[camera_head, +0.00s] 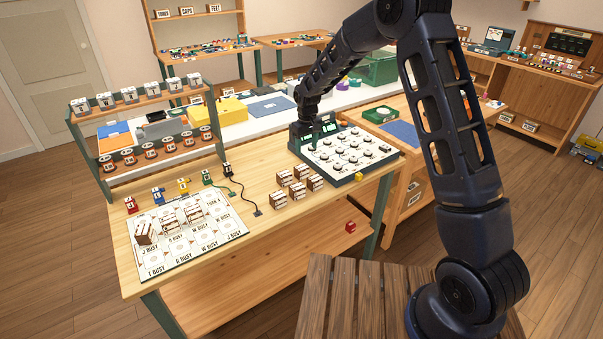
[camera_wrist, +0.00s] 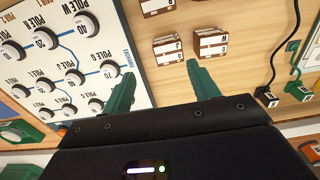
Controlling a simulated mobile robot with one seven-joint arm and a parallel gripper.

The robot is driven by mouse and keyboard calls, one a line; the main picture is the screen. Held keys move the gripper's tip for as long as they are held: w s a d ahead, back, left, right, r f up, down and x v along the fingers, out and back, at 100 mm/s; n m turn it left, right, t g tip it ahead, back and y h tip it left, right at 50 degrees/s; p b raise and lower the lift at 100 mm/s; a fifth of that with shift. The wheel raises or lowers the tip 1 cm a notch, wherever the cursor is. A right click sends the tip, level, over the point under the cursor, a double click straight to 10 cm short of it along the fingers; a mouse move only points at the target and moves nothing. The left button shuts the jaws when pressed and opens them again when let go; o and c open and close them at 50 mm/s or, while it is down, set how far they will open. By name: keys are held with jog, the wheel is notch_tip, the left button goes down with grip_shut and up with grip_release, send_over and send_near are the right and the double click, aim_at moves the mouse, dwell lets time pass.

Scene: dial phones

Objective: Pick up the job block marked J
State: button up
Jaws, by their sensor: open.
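Several brown-and-white job blocks (camera_head: 297,190) stand in a cluster on the wooden table, left of the dial board. Their letters are too small to read there. The wrist view shows one block (camera_wrist: 168,50) ahead of the gap between my fingertips, with another block (camera_wrist: 211,45) to its right. I cannot tell for certain which is marked J. More brown-and-white blocks (camera_head: 145,233) stand on the white lettered mat (camera_head: 153,263). My gripper (camera_wrist: 160,70) has its green fingers spread apart, with nothing between them. In the head view it is low over the dial board's back left corner.
The dial board (camera_head: 347,151) with white knobs fills the left of the wrist view. A red cube (camera_head: 350,227) is on the lower shelf.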

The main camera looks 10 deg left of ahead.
aim_at(302, 167)
jog(key=shift+a+f, duration=0.7)
jog(key=shift+f, duration=0.4)
notch_tip(302, 167, down, 5)
jog(key=shift+f, duration=0.1)
jog(key=f, duration=0.5)
jog(key=shift+w+a, duration=0.15)
jog(key=shift+a, duration=0.2)
jog(key=c, duration=0.8)
jog(key=shift+o, duration=0.2)
jog(key=shift+r, duration=0.1)
